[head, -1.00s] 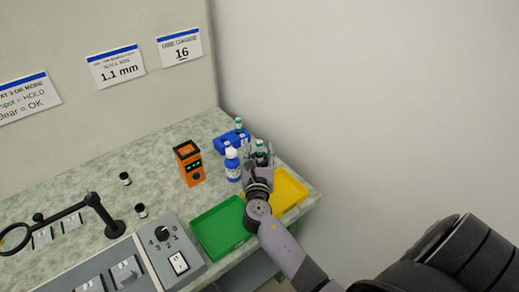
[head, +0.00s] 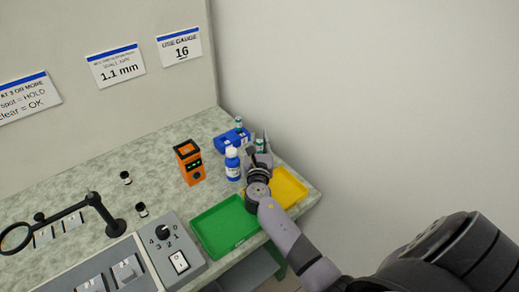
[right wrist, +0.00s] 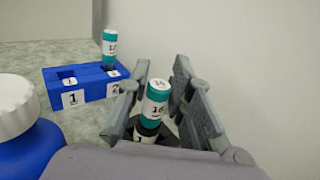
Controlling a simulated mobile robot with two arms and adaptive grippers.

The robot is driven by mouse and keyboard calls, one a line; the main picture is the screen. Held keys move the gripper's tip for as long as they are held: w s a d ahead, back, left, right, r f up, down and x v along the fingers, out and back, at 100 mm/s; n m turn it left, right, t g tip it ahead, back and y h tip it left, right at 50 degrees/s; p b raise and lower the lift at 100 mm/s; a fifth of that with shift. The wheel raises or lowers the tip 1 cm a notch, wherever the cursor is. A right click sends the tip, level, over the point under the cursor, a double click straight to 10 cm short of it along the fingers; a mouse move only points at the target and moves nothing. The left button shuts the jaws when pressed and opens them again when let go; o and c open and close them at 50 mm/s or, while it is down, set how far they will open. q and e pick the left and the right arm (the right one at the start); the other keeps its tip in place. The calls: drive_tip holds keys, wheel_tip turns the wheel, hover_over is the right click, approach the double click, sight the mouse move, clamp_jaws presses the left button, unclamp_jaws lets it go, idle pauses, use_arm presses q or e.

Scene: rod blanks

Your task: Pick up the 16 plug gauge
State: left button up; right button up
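The 16 plug gauge (right wrist: 156,100), a teal and white handle marked 16, stands upright between the fingers of my right gripper (right wrist: 166,108) in the right wrist view. The fingers are spread on either side of it, and its lower end is partly hidden. In the head view, its teal top (head: 260,143) shows at my right gripper (head: 259,149), over the back right of the bench. Another teal and white gauge (right wrist: 109,45) stands in the blue rack (right wrist: 86,91), behind and to the left. My left gripper is not in view.
A blue bottle with a white cap (head: 233,166) stands close left of my right gripper. An orange device (head: 189,163) is further left. A green tray (head: 222,227) and a yellow tray (head: 291,187) lie in front. The wall is close on the right.

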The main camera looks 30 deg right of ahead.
clamp_jaws()
